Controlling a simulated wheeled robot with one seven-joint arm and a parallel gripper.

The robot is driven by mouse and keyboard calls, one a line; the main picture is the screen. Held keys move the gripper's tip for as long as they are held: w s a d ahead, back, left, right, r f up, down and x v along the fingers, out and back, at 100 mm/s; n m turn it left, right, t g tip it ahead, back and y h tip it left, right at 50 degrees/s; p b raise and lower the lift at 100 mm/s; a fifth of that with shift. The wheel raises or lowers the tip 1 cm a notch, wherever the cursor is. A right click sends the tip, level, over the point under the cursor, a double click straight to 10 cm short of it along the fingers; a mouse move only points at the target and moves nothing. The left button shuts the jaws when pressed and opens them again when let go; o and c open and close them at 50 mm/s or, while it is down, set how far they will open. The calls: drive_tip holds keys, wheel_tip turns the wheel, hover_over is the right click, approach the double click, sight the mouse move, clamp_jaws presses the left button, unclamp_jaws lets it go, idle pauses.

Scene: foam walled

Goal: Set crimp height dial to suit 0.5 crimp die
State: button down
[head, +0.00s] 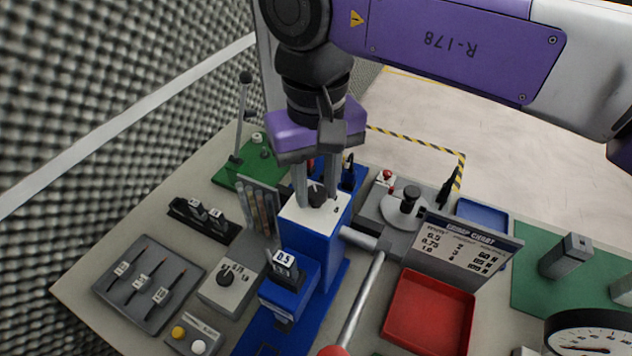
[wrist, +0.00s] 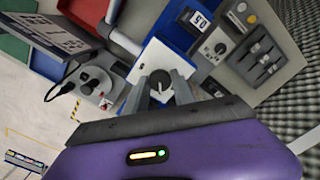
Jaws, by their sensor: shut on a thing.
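The crimp press (head: 312,240) is a blue column with a white top plate, standing near the middle of the bench. The crimp height dial (head: 317,195) is a dark knob on that plate, and it also shows in the wrist view (wrist: 160,84). My gripper (head: 316,200) points down from above with its fingers on either side of the dial, shut on it. The 0.5 crimp die (head: 286,265) sits at the front of the press, its label readable. The crimp chart (head: 466,248) lists 0.5, 0.75 and 1.0 with settings. The dial's markings are too small to read.
A red tray (head: 430,310) lies right of the press lever (head: 360,305). A die rack (head: 205,218), a grey selector box (head: 232,287) and a wire tray (head: 148,285) stand left. A foam wall (head: 90,110) bounds the left side.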

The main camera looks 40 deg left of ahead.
sight(316, 192)
idle(0.4)
drive_tip(key=c, duration=1.1)
unclamp_jaws()
drive_tip(key=shift+o, duration=0.2)
wheel_tip(316, 192, up, 8)
drive_tip(key=shift+f+b, duration=0.1)
drive_tip(key=shift+b, duration=0.5)
